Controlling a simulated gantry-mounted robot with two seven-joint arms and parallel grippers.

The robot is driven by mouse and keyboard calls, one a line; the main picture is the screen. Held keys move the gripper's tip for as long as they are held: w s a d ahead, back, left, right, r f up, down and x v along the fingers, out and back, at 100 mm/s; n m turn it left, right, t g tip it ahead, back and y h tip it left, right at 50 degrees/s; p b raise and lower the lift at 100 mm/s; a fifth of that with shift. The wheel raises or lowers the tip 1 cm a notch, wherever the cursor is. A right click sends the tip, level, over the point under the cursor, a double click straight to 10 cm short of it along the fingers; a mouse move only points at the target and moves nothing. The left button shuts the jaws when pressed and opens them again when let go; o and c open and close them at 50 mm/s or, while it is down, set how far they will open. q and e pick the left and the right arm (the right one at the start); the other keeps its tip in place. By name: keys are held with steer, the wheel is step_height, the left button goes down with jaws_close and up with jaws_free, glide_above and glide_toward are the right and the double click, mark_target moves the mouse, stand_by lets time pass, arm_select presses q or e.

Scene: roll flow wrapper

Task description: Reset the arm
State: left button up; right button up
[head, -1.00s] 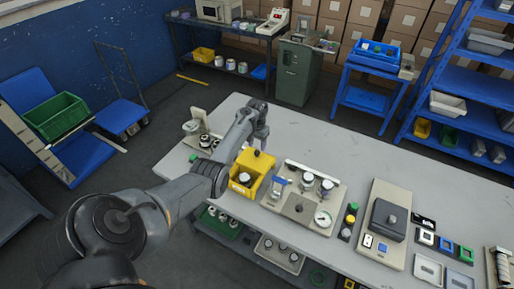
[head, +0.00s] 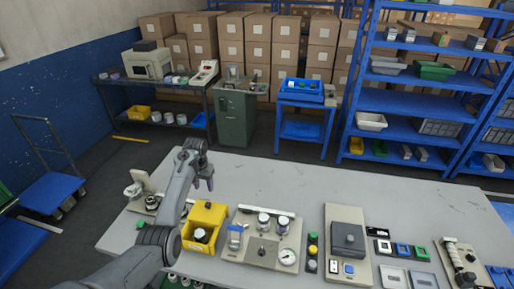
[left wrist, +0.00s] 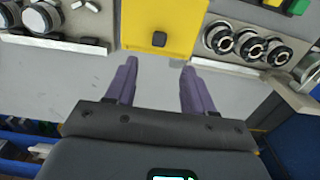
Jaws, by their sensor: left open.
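My left arm comes in from the lower left of the head view. Its gripper (head: 205,180) hangs over the far left part of the grey table (head: 330,185), beyond the yellow box. In the left wrist view the two purple fingers (left wrist: 158,88) are apart with nothing between them. The yellow box (head: 208,214) stands just past the fingertips in that view, and its dark knob (left wrist: 159,39) shows. I cannot tell the exact height of the gripper above the table. My right gripper is not in view.
A beige panel with a gauge (head: 287,257) and a beige unit with a dark block (head: 347,238) stand right of the yellow box. Small switch frames (head: 402,249) lie farther right. The table's back strip is clear. A green cabinet (head: 235,118) and blue shelves (head: 398,100) stand behind.

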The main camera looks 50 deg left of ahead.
arm_select(q)
steer(key=s+d+f+m+t+y, duration=0.1)
steer(key=s+d+f+m, duration=0.2)
steer(key=d, duration=0.9)
steer(key=s+d+f+m+t, duration=0.15)
steer(key=s+d, duration=0.35)
steer(key=d, duration=0.8)
steer(key=s+d+f+m+y, duration=0.1)
steer(key=s+d+f+m, duration=0.3)
steer(key=d, duration=0.8)
steer(key=s+d+r+t+h+p, duration=0.1)
steer(key=s+d+r+h, duration=0.1)
steer(key=s+d+r, duration=0.75)
step_height(320, 180, up, 14)
steer(key=w+p, duration=0.2)
steer(key=p, duration=1.4)
steer(key=shift+d+m, duration=0.35)
steer(key=shift+d, duration=0.05)
steer(key=shift+w, duration=0.1)
